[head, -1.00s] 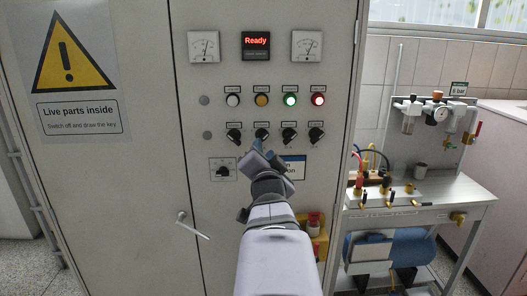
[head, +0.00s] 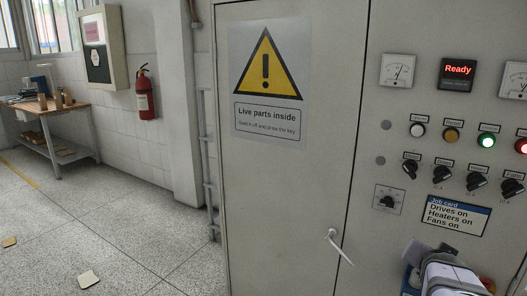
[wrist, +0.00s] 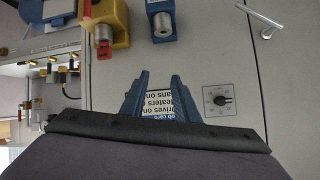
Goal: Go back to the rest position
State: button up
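The control cabinet (head: 295,200) fills the right half of the head view. Its display (head: 458,69) reads "Ready". The job card (head: 455,214) reads "Drives on, Heaters on, Fans on". A row of black knobs (head: 477,181) sits under several lamps, of which the green (head: 486,141) and red ones glow. My gripper (wrist: 160,75) shows in the wrist view with its two blue fingers apart and nothing between them. The job card lies behind the fingers there, upside down. In the head view my arm is at the lower right and the fingers cannot be made out.
In the wrist view a yellow device with a red part (wrist: 108,22) and a blue device (wrist: 161,20) stick out from the cabinet. The door handle (wrist: 262,19) also projects.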

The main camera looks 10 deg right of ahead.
jog(key=s+a+f+n+g+y, duration=0.25)
jog(key=s+a+f, duration=0.3)
jog(key=f, duration=0.45)
jog(key=s+a+f+n+g+y, duration=0.25)
jog(key=a+f, duration=0.35)
jog(key=a, duration=0.6)
jog(key=s+a+f+n+g+y, duration=0.2)
jog(key=a+f+n+y, duration=0.25)
jog(key=a, duration=0.75)
jog(key=a+n, duration=0.3)
jog(key=a, duration=0.4)
notch_tip(320, 180, up, 14)
jog(key=p, duration=1.5)
jog(key=shift+w+d+g+h, duration=0.15)
jog(key=shift+w+g+h, duration=0.1)
jog(key=shift+g+h, duration=0.1)
jog(key=shift+f, duration=0.1)
